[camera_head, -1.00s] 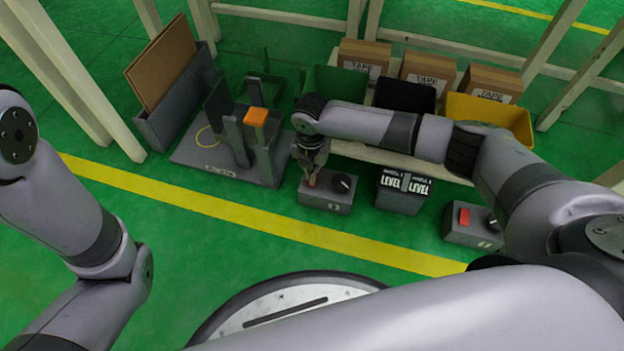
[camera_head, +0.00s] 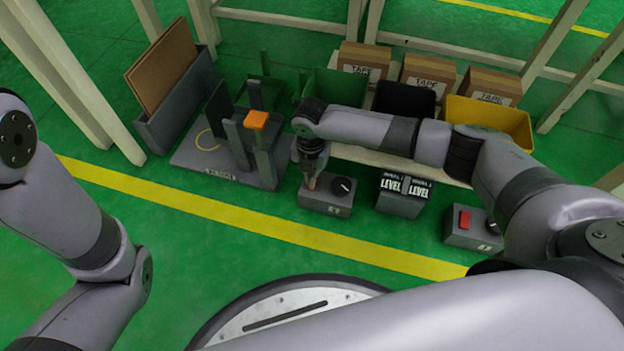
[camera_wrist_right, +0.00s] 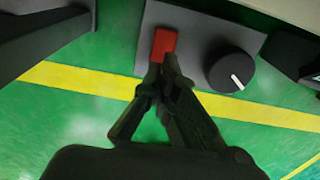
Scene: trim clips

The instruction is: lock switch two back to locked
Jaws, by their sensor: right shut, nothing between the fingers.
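A grey switch box (camera_head: 340,206) with a small label stands on the floor near the middle of the head view. It carries a red rocker or button and a black round knob (camera_head: 342,187) with a white mark. In the right wrist view the red switch (camera_wrist_right: 163,42) and the knob (camera_wrist_right: 231,71) sit side by side on the box top. My right gripper (camera_wrist_right: 160,68) is shut and empty, its fingertips at the near edge of the red switch; I cannot tell whether they touch. In the head view my right gripper (camera_head: 310,184) partly hides the switch. My left gripper is out of view.
A second switch box (camera_head: 470,238) with a red switch stands at right. A fixture with an orange block (camera_head: 256,119) is left of the gripper. Bins and cartons (camera_head: 430,72) stand behind. Green floor in front is clear.

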